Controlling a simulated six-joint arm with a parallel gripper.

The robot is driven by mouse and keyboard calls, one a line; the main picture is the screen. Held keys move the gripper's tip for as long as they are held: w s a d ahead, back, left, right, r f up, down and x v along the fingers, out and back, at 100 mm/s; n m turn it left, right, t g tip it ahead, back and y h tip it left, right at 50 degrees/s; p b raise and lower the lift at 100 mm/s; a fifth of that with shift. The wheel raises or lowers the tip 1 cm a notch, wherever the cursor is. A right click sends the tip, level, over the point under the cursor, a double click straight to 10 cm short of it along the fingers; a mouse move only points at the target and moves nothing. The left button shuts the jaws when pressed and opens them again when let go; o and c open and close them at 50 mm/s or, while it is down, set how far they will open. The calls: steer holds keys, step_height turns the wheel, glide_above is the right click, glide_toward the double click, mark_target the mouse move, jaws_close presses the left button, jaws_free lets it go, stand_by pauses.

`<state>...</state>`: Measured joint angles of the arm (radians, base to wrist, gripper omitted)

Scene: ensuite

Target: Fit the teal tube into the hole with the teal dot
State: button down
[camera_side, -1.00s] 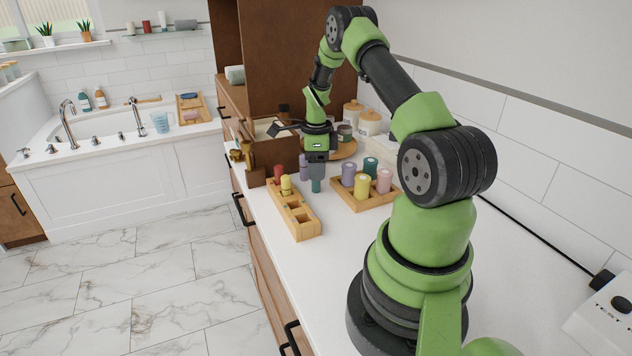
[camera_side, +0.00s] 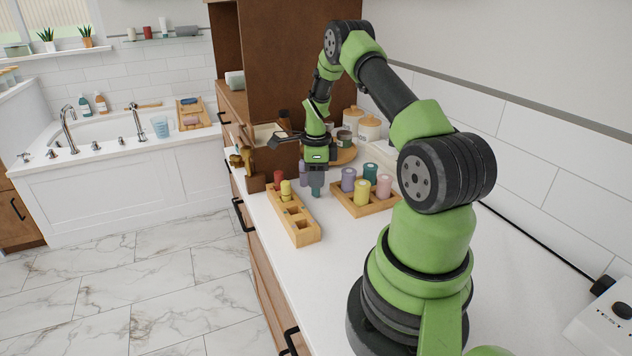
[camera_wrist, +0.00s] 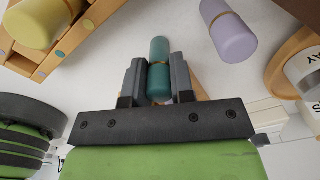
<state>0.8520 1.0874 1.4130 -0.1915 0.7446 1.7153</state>
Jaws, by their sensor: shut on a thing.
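My gripper (camera_side: 316,181) is shut on the teal tube (camera_wrist: 159,66), which sits between the two fingers in the wrist view. In the side view the teal tube (camera_side: 316,189) hangs below the fingers, looking roughly upright, right of the wooden hole block (camera_side: 306,235). The block holds a red tube (camera_side: 279,177) and a yellow tube (camera_side: 286,190) at its far end; nearer holes are empty. In the wrist view the block (camera_wrist: 75,40) shows at upper left with small coloured dots; I cannot tell surely which hole has the teal dot.
A wooden tray (camera_side: 348,207) with several tubes stands right of the gripper. A lavender tube (camera_wrist: 228,32) stands close by on the counter. A brown box (camera_side: 276,160) and jars (camera_side: 369,128) are behind. The counter nearer than the block is clear.

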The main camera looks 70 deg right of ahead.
steer(key=r, duration=0.6)
steer(key=a+r, duration=0.1)
steer(key=r, duration=0.2)
steer(key=shift+w, duration=0.2)
steer(key=n, duration=0.1)
glide_toward(294, 199)
step_height(294, 199, up, 3)
steer(key=s+a, duration=0.2)
steer(key=a, duration=0.1)
steer(key=shift+w+a+f, duration=0.1)
steer(key=shift+a+f, duration=0.05)
steer(key=shift+f, duration=2.45)
steer(key=shift+a+f, duration=0.15)
steer(key=shift+f, duration=2.4)
steer(key=shift+f, duration=0.1)
steer(key=c, duration=1.3)
jaws_free()
steer(key=shift+o, duration=0.2)
